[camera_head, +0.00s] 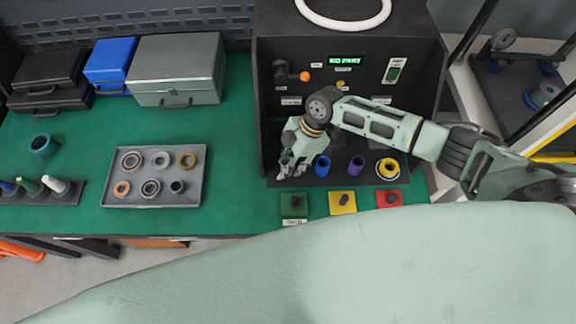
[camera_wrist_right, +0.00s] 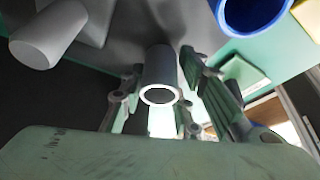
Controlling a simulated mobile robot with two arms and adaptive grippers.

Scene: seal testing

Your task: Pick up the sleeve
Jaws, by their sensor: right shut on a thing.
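The sleeve (camera_wrist_right: 157,72), a grey tube with a pale ring-shaped open end, stands between the fingers of my right gripper in the right wrist view. My right gripper (camera_head: 287,168) is shut on it, low at the left end of the dark test station's base in the head view. The gripper also shows in the right wrist view (camera_wrist_right: 158,98), with a finger on each side of the tube. In the head view the gripper mostly hides the sleeve. I cannot tell whether the sleeve touches the base. My left gripper is in neither view.
The test station (camera_head: 275,110) rises behind the gripper, its display reading "NO PART". A blue ring (camera_head: 322,166), a purple ring (camera_head: 357,165) and a yellow ring (camera_head: 388,168) stand to the right. Green (camera_head: 293,205), yellow and red pads lie in front. A grey parts tray (camera_head: 195,160) sits left.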

